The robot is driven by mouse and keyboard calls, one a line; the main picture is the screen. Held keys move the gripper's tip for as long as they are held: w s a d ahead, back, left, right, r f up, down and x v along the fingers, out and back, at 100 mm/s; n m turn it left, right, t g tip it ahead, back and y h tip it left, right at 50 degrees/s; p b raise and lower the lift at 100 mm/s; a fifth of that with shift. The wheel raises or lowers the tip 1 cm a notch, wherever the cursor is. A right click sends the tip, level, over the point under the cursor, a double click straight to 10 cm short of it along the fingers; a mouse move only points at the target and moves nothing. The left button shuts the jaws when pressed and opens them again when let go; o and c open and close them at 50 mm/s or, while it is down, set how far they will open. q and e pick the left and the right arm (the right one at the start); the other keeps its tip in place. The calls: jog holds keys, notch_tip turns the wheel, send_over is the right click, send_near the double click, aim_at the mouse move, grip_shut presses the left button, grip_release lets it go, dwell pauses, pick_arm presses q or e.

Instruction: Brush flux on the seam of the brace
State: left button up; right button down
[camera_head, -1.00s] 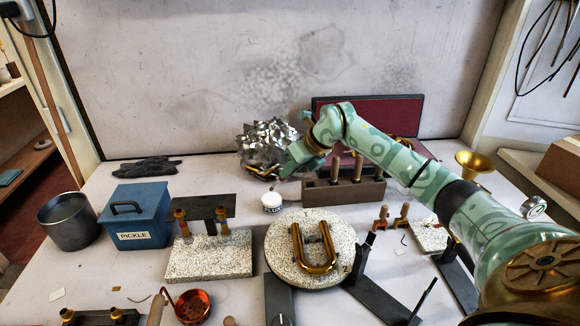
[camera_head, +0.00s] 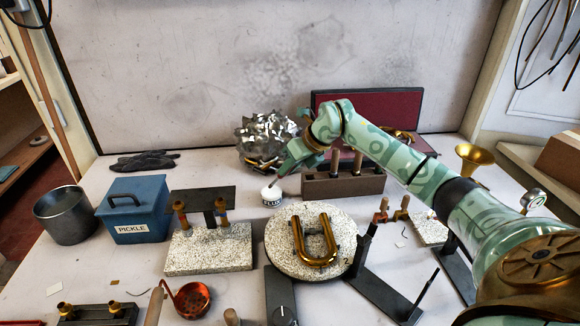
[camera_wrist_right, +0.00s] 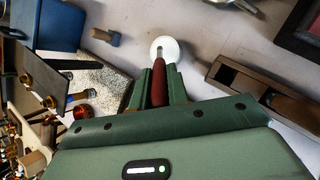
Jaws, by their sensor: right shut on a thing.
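My right gripper (camera_head: 285,168) reaches down behind the round firing board and is shut on a brush with a dark red handle (camera_wrist_right: 159,88). The brush's tip points at the small white flux jar (camera_head: 271,197) and meets its opening in the wrist view (camera_wrist_right: 165,47); how deep it sits I cannot tell. A brass U-shaped tube (camera_head: 317,255) lies on the round speckled board (camera_head: 283,262). Brass-ended pieces (camera_head: 181,217) stand at a dark fixture on a speckled block (camera_head: 205,258). I cannot make out which part is the brace or its seam. My left gripper is out of view.
A brown tool block (camera_head: 343,187) with upright wooden handles stands right of the jar. A blue pickle box (camera_head: 135,209) and grey pot (camera_head: 66,218) stand at left. Metal wool (camera_head: 268,137) lies behind the jar. Dark steel arms (camera_head: 385,285) spread at front.

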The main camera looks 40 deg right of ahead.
jog(key=shift+f, duration=0.6)
dwell(0.7)
notch_tip(320, 180, up, 7)
jog(key=p, duration=0.5)
dwell(0.5)
dwell(0.5)
